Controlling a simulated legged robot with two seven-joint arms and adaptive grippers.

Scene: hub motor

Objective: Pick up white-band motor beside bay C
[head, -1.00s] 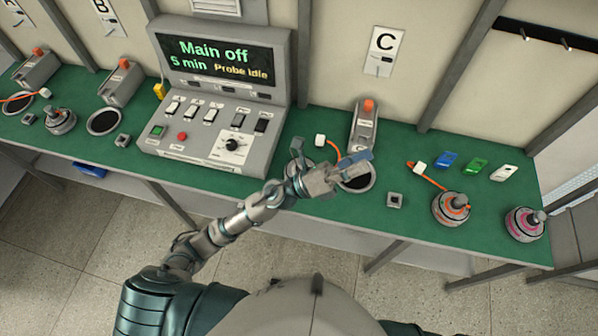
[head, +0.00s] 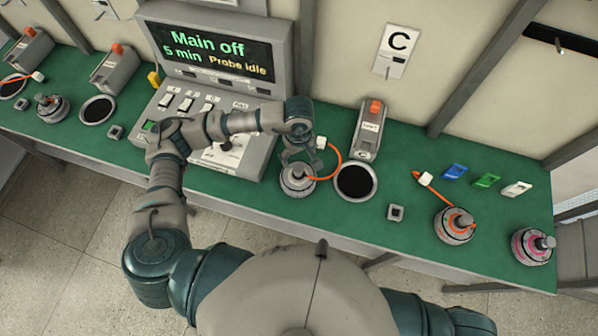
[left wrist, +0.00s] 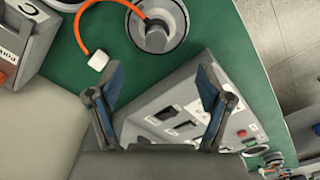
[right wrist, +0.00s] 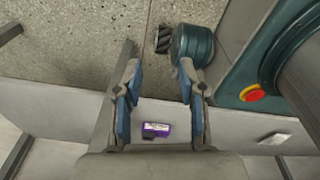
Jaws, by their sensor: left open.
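The white-band motor (head: 297,181) stands upright on the green bench, left of bay C's round black pad (head: 355,181). Its orange cable curves right and back to a white connector (head: 321,142). My left gripper (head: 298,160) is over the motor from behind, with its fingers partly hidden by the wrist. In the left wrist view, the motor (left wrist: 155,34) lies ahead of the open fingers of the left gripper (left wrist: 160,74), with nothing between them. My right gripper (right wrist: 158,57) is open and empty, away from the bench top, and shows only in its own wrist view.
The control console (head: 215,90) stands close left of the motor. Bay C's grey unit (head: 369,128) is behind the pad. An orange-band motor (head: 454,225) and a pink-band motor (head: 533,246) stand at right. A purple item (right wrist: 156,129) shows below my right gripper.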

